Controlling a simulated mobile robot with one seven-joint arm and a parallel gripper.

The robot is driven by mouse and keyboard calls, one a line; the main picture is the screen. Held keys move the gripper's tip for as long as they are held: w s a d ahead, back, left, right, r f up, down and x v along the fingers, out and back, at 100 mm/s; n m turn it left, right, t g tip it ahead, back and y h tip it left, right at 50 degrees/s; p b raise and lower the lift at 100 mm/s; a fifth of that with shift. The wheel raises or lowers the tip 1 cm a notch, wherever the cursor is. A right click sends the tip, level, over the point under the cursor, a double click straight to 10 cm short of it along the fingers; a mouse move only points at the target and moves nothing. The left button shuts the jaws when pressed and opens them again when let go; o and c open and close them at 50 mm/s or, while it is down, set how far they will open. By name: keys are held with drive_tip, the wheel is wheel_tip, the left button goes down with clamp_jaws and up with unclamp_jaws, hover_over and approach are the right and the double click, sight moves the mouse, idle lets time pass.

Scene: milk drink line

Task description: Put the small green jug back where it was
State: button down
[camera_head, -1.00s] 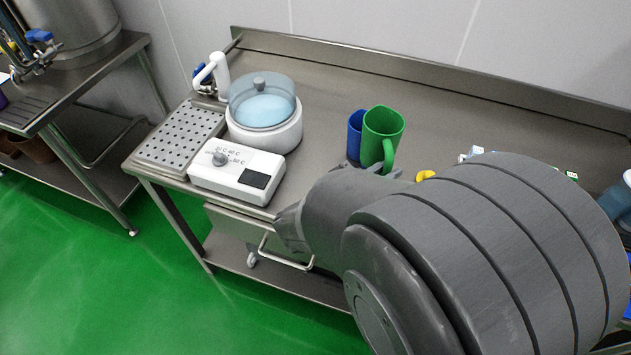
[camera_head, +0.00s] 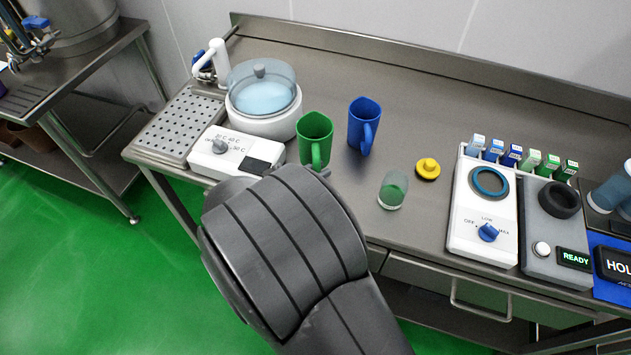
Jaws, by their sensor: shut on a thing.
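The small green jug (camera_head: 315,136) is upright just right of the white warmer, its handle toward me. My arm reaches up from the bottom of the view to the jug's handle. My gripper (camera_head: 324,171) is mostly hidden behind my own arm; only a small grey part shows by the handle, and it is shut on the green jug. I cannot tell whether the jug's base touches the table. A blue jug (camera_head: 363,124) stands upright to its right, apart from it.
The warmer with a clear-lidded bowl (camera_head: 263,98) and control box (camera_head: 232,155) is close on the left. A greenish glass jar (camera_head: 392,190) and yellow lid (camera_head: 428,168) are to the right. Farther right are a white dial device (camera_head: 484,215) and a grey READY unit (camera_head: 548,230). The table's back is clear.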

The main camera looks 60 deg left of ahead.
drive_tip(key=shift+f, duration=1.95)
drive_tip(key=c, duration=1.4)
unclamp_jaws()
drive_tip(key=shift+f, duration=0.15)
drive_tip(key=shift+s, duration=0.1)
drive_tip(key=shift+v, duration=1.9)
